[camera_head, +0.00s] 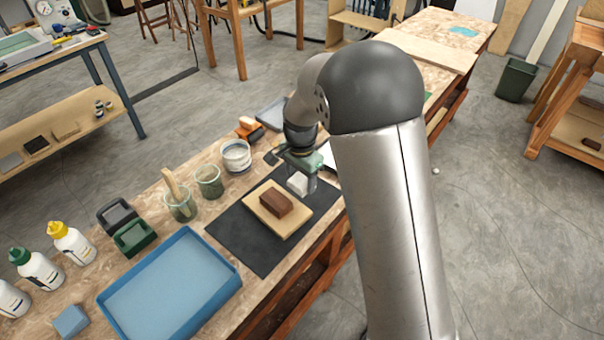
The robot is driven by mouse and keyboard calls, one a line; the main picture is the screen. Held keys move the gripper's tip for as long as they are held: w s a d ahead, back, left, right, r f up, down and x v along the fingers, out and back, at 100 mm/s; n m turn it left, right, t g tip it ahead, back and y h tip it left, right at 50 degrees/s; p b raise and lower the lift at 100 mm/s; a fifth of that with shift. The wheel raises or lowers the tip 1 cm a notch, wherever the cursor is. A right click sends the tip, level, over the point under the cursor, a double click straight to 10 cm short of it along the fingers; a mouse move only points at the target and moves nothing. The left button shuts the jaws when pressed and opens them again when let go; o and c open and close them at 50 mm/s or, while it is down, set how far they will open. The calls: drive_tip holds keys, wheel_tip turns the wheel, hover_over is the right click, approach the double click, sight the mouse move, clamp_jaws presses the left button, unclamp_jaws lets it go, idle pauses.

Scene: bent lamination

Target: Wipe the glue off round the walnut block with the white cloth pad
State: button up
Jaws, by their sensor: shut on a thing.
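The walnut block (276,204) is a dark brown piece lying on a pale wooden board (289,223). The board rests on a black mat (225,227) on the workbench. My gripper (301,181) is at the mat's far right part, beyond and to the right of the walnut block. It is shut on the white cloth pad (297,184), close to the board's far right corner. I cannot tell whether the pad touches the board or mat. Any glue round the block is too small to make out.
A blue tray (233,291) stands left of the mat. Dark green and black holders (134,238) and several glue bottles (70,243) stand farther left. My arm hides the bench at right.

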sight(297, 190)
drive_tip(key=f, duration=0.1)
drive_tip(key=f+b, duration=0.2)
drive_tip(key=shift+s+a+f, duration=0.25)
drive_tip(key=shift+s+a, duration=0.1)
drive_tip(key=shift+a+f, duration=0.15)
drive_tip(key=shift+f, duration=0.05)
drive_tip(key=w+a, duration=0.1)
drive_tip(key=w+a+p, duration=0.1)
drive_tip(key=w+a, duration=0.1)
drive_tip(key=shift+w+a+r, duration=0.2)
drive_tip(key=shift+w, duration=0.05)
drive_tip(key=shift+s+d+b, duration=0.45)
drive_tip(key=shift+s+d, duration=1.35)
drive_tip(key=shift+f, duration=0.4)
drive_tip(key=shift+w+a, duration=0.1)
drive_tip(key=shift+w+a+r, duration=0.1)
drive_tip(key=shift+w+a, duration=0.4)
